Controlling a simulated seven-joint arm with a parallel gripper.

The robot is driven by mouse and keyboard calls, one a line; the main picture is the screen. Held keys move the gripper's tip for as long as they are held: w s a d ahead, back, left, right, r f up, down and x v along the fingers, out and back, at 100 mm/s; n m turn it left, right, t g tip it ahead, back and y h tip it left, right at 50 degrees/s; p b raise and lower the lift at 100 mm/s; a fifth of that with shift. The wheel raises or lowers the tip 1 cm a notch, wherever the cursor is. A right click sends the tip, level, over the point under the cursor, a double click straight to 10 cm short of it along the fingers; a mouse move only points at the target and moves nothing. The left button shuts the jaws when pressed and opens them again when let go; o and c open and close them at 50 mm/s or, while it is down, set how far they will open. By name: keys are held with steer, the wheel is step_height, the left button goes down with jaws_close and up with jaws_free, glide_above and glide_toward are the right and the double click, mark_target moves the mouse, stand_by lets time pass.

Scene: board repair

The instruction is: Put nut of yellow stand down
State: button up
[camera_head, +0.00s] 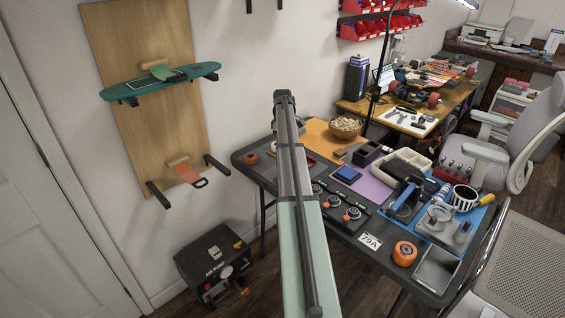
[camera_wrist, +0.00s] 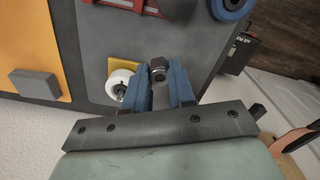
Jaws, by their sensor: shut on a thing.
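In the wrist view, my gripper (camera_wrist: 160,70) has two blue fingers shut on a small dark metal nut (camera_wrist: 158,66), held between the fingertips. The yellow stand (camera_wrist: 124,67) is a small yellow square on the dark table, just left of the fingers. A white wheel (camera_wrist: 118,82) with a metal axle end sits on it, partly hidden by the left finger. The nut shows beside the wheel, to its right; its height above the table is hard to tell.
An orange mat (camera_wrist: 28,35) with a grey block (camera_wrist: 34,84) lies left in the wrist view. A red item (camera_wrist: 135,5) and a blue ring (camera_wrist: 229,6) are at its top. A black box (camera_head: 215,262) stands on the floor in the head view. A bowl (camera_head: 345,132) stands on the table.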

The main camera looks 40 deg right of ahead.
steer(key=shift+f, duration=4.25)
steer(key=shift+f, duration=0.1)
steer(key=o, duration=0.9)
step_height(320, 180, up, 12)
steer(key=shift+a, duration=0.1)
